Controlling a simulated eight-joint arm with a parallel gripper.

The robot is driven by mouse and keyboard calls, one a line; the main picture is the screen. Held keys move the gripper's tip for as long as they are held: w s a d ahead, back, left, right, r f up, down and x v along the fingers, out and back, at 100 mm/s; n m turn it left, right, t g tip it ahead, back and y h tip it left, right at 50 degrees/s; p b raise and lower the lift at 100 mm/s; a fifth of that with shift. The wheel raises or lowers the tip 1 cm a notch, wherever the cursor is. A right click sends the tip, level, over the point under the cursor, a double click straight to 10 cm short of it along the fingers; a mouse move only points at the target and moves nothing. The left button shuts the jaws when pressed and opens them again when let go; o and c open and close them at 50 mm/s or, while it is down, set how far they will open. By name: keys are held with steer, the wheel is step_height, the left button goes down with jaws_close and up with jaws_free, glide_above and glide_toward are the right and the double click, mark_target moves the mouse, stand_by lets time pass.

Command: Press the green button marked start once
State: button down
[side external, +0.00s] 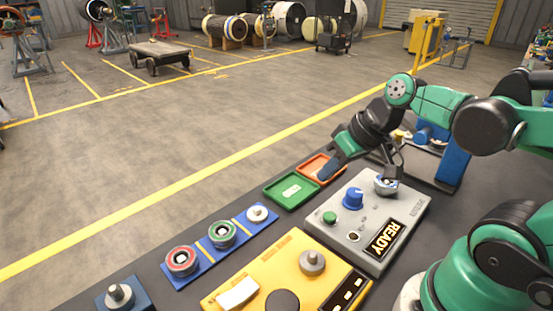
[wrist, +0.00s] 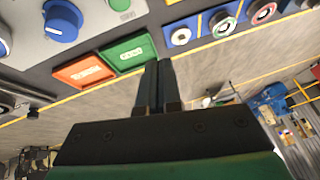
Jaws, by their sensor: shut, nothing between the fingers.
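The green button (side external: 329,217) sits on the left part of the grey control box (side external: 375,262), in front of the blue knob (side external: 352,197). Its marking is too small to read. In the wrist view the green button (wrist: 120,4) is cut by the top edge, and the blue knob (wrist: 62,22) is at the upper left. My gripper (side external: 326,173) points down by the orange tray, behind and apart from the button. In the wrist view its fingers (wrist: 154,66) are together with nothing between them.
A yellow box (side external: 262,272) stands in front. The box carries a READY display (side external: 384,240) and a metal-rimmed dial (side external: 386,185).

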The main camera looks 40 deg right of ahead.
mark_target(333, 217)
steer(key=shift+s+d+r+y, duration=0.25)
steer(key=shift+d+r+y, duration=0.15)
steer(key=shift+y, duration=0.3)
steer(key=shift+s+d+r+y, duration=0.3)
steer(key=shift+d+y, duration=0.2)
steer(key=shift+y, duration=0.2)
steer(key=shift+f, duration=4.4)
steer(key=shift+f, duration=0.1)
steer(key=shift+f, duration=0.35)
steer(key=shift+r, duration=0.45)
